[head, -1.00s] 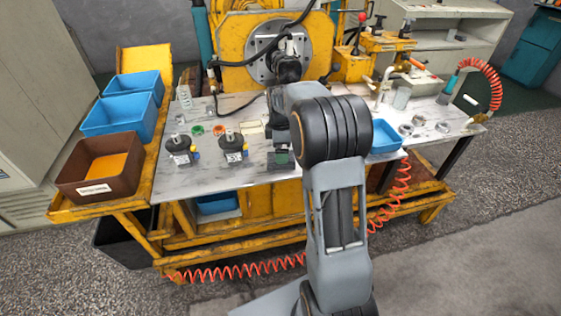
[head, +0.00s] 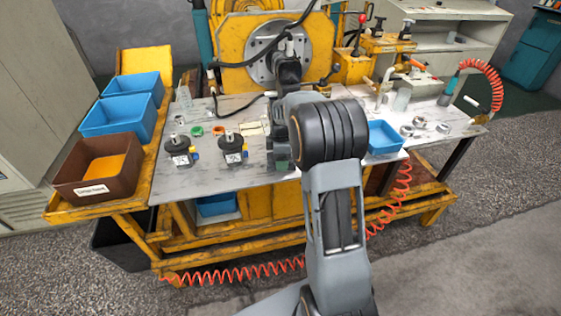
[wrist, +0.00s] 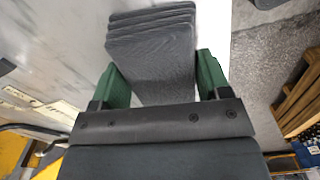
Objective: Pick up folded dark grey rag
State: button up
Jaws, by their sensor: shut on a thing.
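The folded dark grey rag (wrist: 152,50) is a stack of several layers in the wrist view. My gripper (wrist: 158,80) has a green finger on each side of it and is shut on it. Whether the rag touches the table or hangs above it I cannot tell. In the head view my arm hides the rag, and only part of my gripper (head: 281,158) shows, low over the table's front edge.
Two black pump-like units (head: 233,148) stand on the light table (head: 215,178) to the left of my gripper. A blue tray (head: 384,137) sits to the right, with several metal rings beyond it. Blue bins and a brown bin (head: 98,168) stand on the left yellow shelf.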

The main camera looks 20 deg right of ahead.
jog(key=shift+c, duration=1)
jog(key=shift+r, duration=0.15)
jog(key=shift+r, duration=0.3)
jog(key=r, duration=0.2)
jog(key=r+p, duration=0.1)
jog(key=shift+s+d+r, duration=0.15)
jog(key=shift+s+d, duration=0.05)
jog(key=shift+s, duration=0.05)
jog(key=s+r, duration=0.1)
jog(key=s+d+r, duration=0.1)
jog(key=r, duration=0.1)
jog(key=s+d+r+p, duration=0.1)
jog(key=r, duration=0.1)
jog(key=shift+s+d, duration=0.15)
jog(key=shift+s, duration=0.05)
jog(key=s+d+r+p, duration=0.1)
jog(key=s+d+r, duration=0.2)
jog(key=s+d, duration=0.2)
jog(key=s, duration=0.2)
jog(key=shift+s+r, duration=0.4)
